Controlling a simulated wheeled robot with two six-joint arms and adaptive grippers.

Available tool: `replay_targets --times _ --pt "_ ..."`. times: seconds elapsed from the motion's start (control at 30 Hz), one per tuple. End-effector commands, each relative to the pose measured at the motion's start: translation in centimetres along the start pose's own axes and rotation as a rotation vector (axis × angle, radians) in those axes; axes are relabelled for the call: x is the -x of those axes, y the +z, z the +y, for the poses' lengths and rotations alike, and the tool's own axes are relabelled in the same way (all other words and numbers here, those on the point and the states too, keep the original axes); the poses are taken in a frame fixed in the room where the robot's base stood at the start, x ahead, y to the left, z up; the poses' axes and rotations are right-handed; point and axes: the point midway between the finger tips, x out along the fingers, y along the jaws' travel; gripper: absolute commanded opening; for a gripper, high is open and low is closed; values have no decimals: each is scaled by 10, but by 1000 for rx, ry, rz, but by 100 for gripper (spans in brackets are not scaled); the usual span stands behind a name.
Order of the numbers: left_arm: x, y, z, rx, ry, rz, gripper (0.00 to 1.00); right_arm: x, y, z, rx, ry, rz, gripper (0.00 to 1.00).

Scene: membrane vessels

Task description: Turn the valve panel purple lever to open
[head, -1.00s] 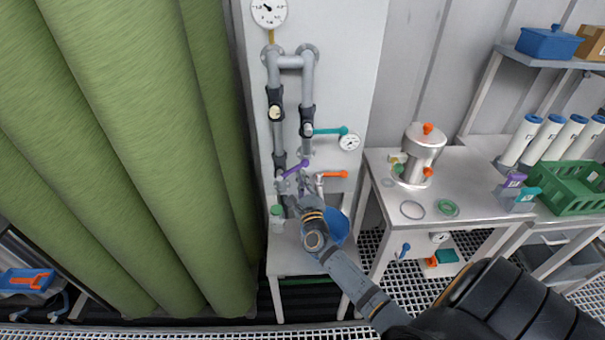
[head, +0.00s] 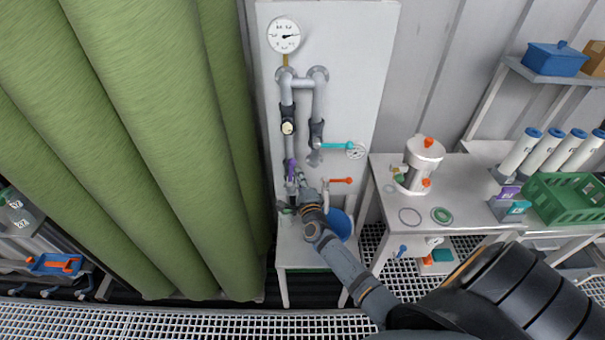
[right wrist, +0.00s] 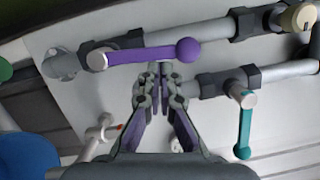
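The purple lever (head: 291,170) is on the lower left pipe of the valve panel (head: 355,60). In the head view it stands nearly upright, close to the line of its pipe. In the right wrist view the lever (right wrist: 145,54) runs nearly along the pipe, its round knob to the right. My right gripper (head: 300,180) is just right of and below it in the head view. In the right wrist view the gripper (right wrist: 163,76) has its fingers together at the lever's side; I cannot tell if they touch it. My left gripper is not in view.
A teal lever (head: 334,146) and an orange lever (head: 341,181) sit right of the purple one. A blue container (head: 340,222) is below the panel. Green rolls (head: 150,130) fill the left; a bench with a steel vessel (head: 421,163) stands right.

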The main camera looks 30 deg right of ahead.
Motion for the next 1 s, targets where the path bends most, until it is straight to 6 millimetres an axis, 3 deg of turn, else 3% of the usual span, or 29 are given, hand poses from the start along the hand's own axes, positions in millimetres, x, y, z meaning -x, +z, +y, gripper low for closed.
replay_targets --times 1.0 --pt "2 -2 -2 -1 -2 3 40 -4 8 -1 -3 -1 -2 0"
